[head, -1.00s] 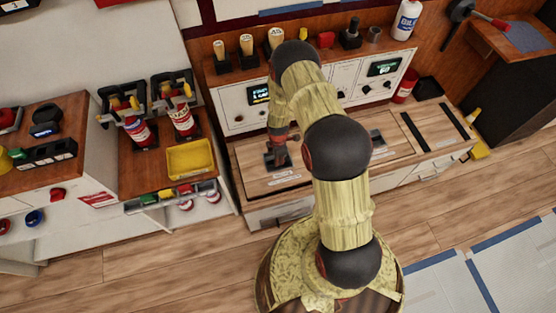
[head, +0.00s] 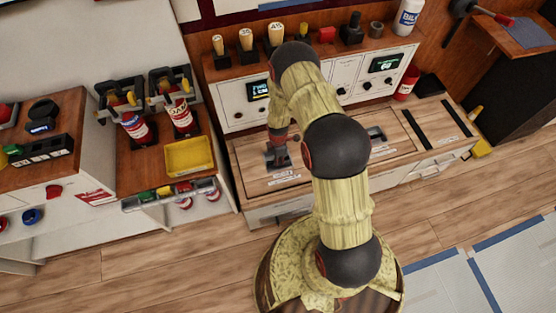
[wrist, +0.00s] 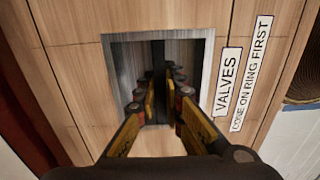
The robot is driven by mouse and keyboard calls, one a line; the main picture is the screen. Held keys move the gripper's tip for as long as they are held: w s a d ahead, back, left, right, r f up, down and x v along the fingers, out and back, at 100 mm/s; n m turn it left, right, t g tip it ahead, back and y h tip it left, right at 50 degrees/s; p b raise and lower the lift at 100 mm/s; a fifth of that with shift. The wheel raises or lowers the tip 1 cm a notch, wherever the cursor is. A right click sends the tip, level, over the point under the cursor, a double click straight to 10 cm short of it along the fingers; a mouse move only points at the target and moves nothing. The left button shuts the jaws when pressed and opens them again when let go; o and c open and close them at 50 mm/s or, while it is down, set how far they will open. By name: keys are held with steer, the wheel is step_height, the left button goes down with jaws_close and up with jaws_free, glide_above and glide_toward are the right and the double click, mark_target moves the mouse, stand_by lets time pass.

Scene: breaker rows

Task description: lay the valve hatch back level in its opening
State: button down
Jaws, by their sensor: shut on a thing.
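The valve hatch (head: 251,168) is a wooden panel at the left of the low bench top, below the control panel. In the wrist view, the hatch (wrist: 72,72) bears a VALVES label and a square metal-lined recess. My gripper (head: 278,160) points down into this recess. In the wrist view, my gripper (wrist: 160,98) is shut on a thin dark upright bar in the recess, seemingly the hatch's pull. The hatch looks about level with the bench top, but my arm covers part of it, so I cannot tell if it is fully seated.
A second recessed pull (head: 376,134) and two dark slots (head: 415,130) lie to the right on the bench. The control panel (head: 345,84) rises behind. A yellow bin (head: 189,156) and red-white bottles stand on the left cabinet. Wooden floor lies in front.

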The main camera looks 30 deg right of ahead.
steer(key=shift+w+f+b, duration=0.1)
steer(key=shift+f+b, duration=0.35)
steer(key=shift+f, duration=0.2)
steer(key=c, duration=1.8)
jaws_free()
steer(key=shift+s+f, duration=0.1)
steer(key=shift+s, duration=0.1)
steer(key=shift+w+r, duration=0.1)
steer(key=shift+r, duration=0.35)
step_height(320, 180, up, 11)
steer(key=shift+r, duration=0.15)
